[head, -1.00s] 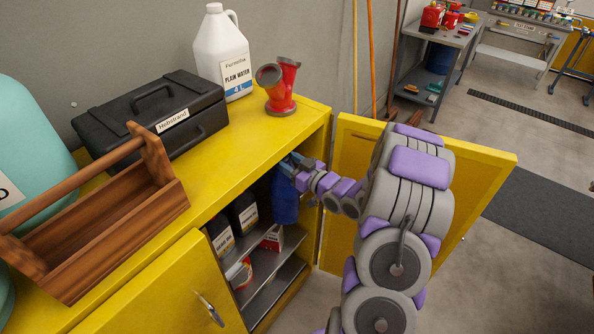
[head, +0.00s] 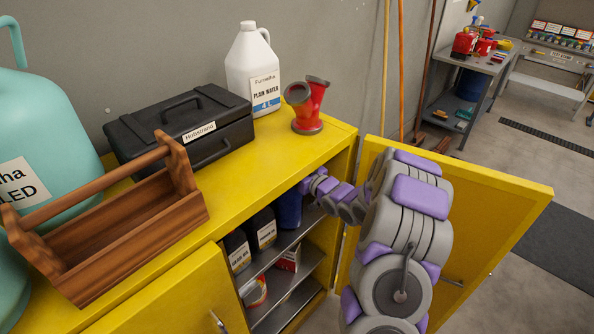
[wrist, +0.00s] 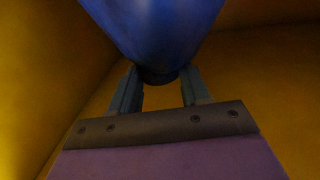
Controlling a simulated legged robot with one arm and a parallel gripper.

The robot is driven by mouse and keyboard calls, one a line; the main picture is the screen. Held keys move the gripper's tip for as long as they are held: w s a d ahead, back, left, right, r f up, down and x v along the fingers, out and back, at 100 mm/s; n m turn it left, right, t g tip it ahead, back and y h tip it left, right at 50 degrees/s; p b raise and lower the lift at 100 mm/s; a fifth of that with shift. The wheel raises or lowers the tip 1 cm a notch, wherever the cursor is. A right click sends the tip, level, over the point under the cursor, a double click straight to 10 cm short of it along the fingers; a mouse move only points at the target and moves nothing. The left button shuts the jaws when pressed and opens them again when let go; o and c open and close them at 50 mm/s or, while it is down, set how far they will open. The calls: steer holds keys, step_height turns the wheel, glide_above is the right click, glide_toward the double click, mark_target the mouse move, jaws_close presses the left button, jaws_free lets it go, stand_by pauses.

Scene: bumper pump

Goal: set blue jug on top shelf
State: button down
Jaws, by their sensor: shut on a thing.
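The blue jug (head: 289,211) is inside the yellow cabinet at its right end, at the level of the top shelf (head: 280,246), beside dark bottles. Whether its base touches the shelf I cannot tell. In the wrist view the blue jug (wrist: 155,30) fills the top middle. My gripper (wrist: 160,85) is shut on a dark part of the jug, with one finger on each side of it. In the head view the gripper is hidden by the cabinet top and my arm, which reaches in through the right opening.
Dark bottles (head: 262,228) stand left of the jug. A lower shelf (head: 285,300) holds a red-and-white box (head: 289,259) and a can. The open right door (head: 490,220) is beside my arm. A toolbox, wooden tray, white jug and red pipe fitting stand on top.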

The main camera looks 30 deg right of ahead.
steer(key=shift+w+a+f+b, duration=0.15)
steer(key=shift+f+b, duration=0.2)
steer(key=shift+f, duration=0.25)
steer(key=c, duration=0.5)
jaws_free()
steer(key=shift+f, duration=0.1)
